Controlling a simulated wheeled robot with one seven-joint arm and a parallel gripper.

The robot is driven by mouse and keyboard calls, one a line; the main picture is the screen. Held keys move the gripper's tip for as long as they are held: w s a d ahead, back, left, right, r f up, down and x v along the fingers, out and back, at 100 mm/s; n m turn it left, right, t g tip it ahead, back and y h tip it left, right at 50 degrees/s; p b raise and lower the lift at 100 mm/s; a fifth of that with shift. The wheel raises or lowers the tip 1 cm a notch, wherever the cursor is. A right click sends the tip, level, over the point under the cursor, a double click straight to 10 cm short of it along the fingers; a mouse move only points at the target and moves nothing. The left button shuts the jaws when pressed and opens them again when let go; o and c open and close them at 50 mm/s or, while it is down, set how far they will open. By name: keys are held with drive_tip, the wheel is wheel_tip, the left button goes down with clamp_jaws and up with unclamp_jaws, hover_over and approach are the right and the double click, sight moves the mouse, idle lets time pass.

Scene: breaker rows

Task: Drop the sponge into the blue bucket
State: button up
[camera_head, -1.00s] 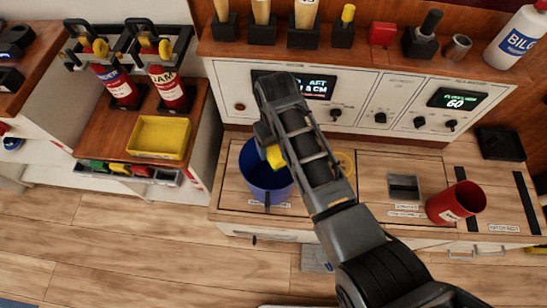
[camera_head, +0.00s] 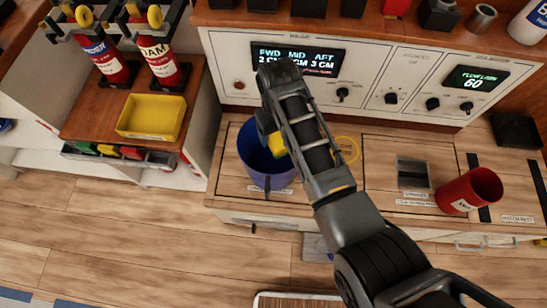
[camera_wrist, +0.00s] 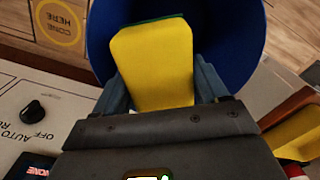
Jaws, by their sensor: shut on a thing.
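The yellow sponge (camera_wrist: 152,62) is held between the two fingers of my gripper (camera_wrist: 160,85), and it fills much of the wrist view. In the head view the sponge (camera_head: 277,143) shows as a small yellow patch beside my arm. The blue bucket (camera_head: 255,168) stands upright on the wooden counter, left of my arm. My gripper and the sponge are over the bucket's mouth. In the wrist view the bucket (camera_wrist: 240,40) lies behind the sponge. My arm hides part of the bucket's right side and much of the gripper in the head view.
A control panel (camera_head: 365,82) with displays and knobs stands behind the counter. A red cup (camera_head: 470,191) and a dark square holder (camera_head: 412,173) are to the right. A yellow tray (camera_head: 150,117) and two red extinguishers sit on the left cabinet.

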drive_tip(key=o, duration=1)
drive_tip(key=shift+c, duration=0.2)
drive_tip(key=shift+r, duration=0.1)
wheel_tip(320, 180, up, 8)
drive_tip(key=shift+f+p, duration=0.15)
drive_tip(key=shift+p, duration=0.25)
drive_tip(key=shift+s, duration=0.15)
